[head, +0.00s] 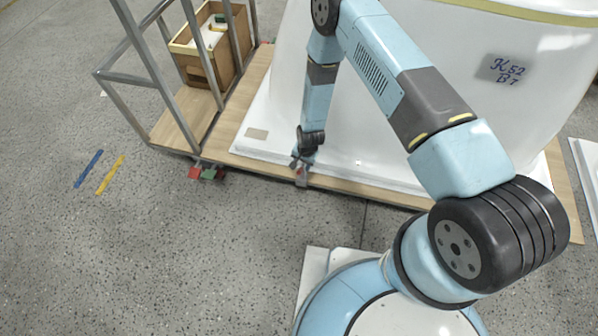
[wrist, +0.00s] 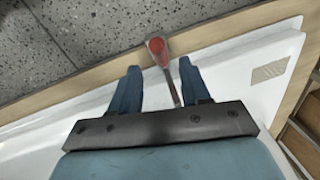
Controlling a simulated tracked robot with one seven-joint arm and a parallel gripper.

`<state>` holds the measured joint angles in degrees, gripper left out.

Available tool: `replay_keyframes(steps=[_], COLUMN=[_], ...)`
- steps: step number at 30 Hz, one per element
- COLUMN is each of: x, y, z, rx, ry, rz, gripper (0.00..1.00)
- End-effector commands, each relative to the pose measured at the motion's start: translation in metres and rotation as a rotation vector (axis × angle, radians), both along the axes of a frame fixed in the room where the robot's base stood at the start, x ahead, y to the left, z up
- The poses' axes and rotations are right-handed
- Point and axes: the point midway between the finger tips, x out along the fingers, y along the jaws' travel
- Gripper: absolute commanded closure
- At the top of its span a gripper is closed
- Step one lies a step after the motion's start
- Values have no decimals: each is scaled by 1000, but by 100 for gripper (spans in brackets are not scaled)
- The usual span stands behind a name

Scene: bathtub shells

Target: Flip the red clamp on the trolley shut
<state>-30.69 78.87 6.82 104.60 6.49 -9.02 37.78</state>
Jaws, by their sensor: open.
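The clamp (wrist: 167,72) shows in the wrist view as a narrow grey lever with a red knob at its far end, lying over the edge of the wooden board. My gripper (wrist: 159,66) is open, with one blue finger on each side of the lever and a gap on both sides. The red knob is just beyond the fingertips. The clamp's base is mostly hidden.
A large white tub shell (head: 400,110) stands on the trolley behind my gripper. A grey metal frame (head: 182,75) rises at the left, with a wooden box (head: 203,70) on the board. Red and green wheel parts (head: 207,173) sit under the left corner. The floor in front is clear.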

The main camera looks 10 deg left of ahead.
Motion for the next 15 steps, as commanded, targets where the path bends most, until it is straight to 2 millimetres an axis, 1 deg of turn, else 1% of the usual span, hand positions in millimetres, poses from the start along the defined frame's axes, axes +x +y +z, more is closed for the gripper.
replay_keyframes(steps=[1, 6, 10, 15], x=[-1, 0, 1, 2], y=[1, 5, 6, 8], z=[-9, -35, -52, -67], rx=[-1, -1, -1, -1], ry=[1, 1, 1, 1], rz=[0, 2, 1, 0], gripper=[54, 54, 54, 54])
